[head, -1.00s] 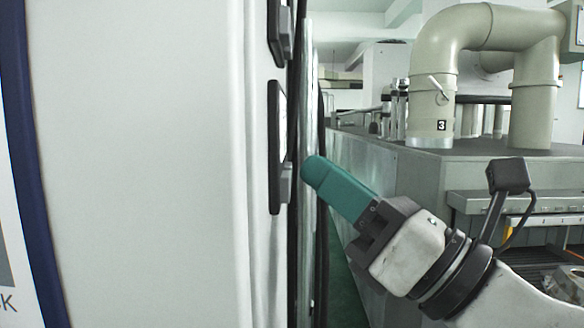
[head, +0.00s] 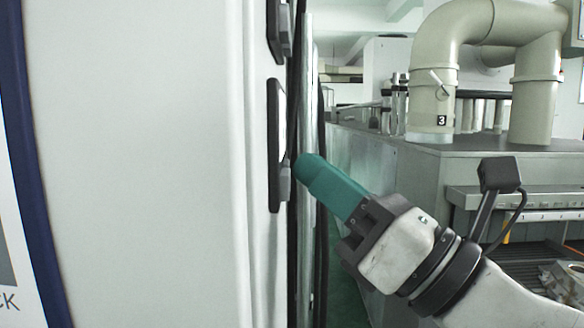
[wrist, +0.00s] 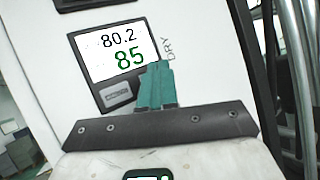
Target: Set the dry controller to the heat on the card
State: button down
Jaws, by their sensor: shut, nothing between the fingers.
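The dry controller (wrist: 110,50) shows in the wrist view as a dark-framed unit on a white panel, with "DRY" printed beside it. Its screen reads 80.2 in black above 85 in green, and a grey button strip (wrist: 118,95) lies below the screen. In the head view the controller (head: 275,145) is seen nearly edge-on. My gripper (head: 303,170) has teal fingers, shut and empty, with the tips close to the controller's lower part. In the wrist view the fingertips (wrist: 158,68) are by the screen's lower right corner; I cannot tell if they touch. No card is recognisable.
Another dark unit (head: 279,30) is above the controller on the same white cabinet (head: 150,160). A grey machine (head: 400,190) with large pipes (head: 537,85), one marked 3, stands at the right. A narrow gap runs between cabinet and machine.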

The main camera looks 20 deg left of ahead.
dwell(0.4)
jog(key=shift+w+d, duration=0.2)
jog(key=shift+d, duration=0.5)
jog(key=shift+d, duration=0.1)
jog(key=d, duration=0.2)
jog(key=w+d+b, duration=0.1)
jog(key=d, duration=0.1)
jog(key=shift+w+d, duration=0.2)
jog(key=shift+d, duration=0.1)
dwell(0.5)
